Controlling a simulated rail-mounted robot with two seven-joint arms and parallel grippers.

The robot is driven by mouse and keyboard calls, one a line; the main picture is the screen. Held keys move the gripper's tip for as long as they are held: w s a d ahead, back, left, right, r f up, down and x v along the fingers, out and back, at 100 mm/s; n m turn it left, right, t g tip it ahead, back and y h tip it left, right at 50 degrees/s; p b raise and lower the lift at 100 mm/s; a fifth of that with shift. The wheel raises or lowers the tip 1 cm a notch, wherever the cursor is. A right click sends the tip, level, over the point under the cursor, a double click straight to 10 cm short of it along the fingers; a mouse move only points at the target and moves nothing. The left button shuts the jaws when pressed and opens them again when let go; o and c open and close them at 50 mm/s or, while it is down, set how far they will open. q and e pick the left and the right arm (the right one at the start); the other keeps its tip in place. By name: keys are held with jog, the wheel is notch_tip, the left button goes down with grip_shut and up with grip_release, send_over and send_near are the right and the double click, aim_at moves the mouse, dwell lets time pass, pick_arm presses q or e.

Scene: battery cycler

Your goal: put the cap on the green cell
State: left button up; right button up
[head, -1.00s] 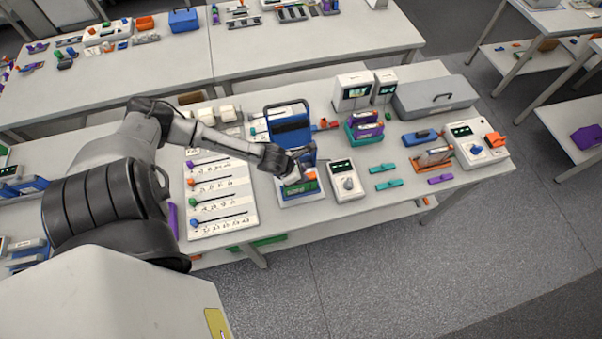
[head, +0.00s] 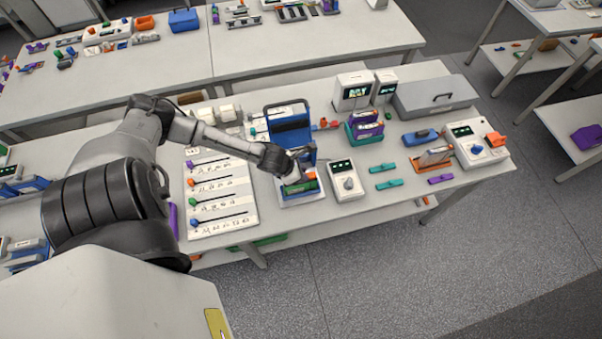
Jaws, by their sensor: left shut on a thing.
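The green cell (head: 300,187) lies in a low white and blue fixture (head: 302,200) at the front middle of the table. An orange-red patch (head: 311,176) shows at its upper right side. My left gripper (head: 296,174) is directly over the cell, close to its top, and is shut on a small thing. That thing is mostly hidden by the fingers; it appears to be the cap, but its shape and whether it touches the cell cannot be told. My right gripper is not in view.
A blue open-lidded case (head: 289,133) stands just behind the gripper. A white tester with a knob (head: 345,182) is close on the right. A white marked board (head: 221,198) lies to the left. Teal bars (head: 388,184) lie farther right, with bare table around them.

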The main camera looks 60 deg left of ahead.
pick_arm(q)
jog(key=shift+f, duration=0.1)
jog(key=shift+f+b, duration=0.3)
jog(key=shift+b, duration=0.05)
dwell(0.3)
dwell(0.3)
jog(key=o, duration=1.5)
jog(key=shift+c, duration=0.2)
jog(key=shift+r+p, duration=1.55)
jog(key=shift+r, duration=0.2)
jog(key=shift+r+p, duration=1.5)
jog(key=shift+r, duration=0.25)
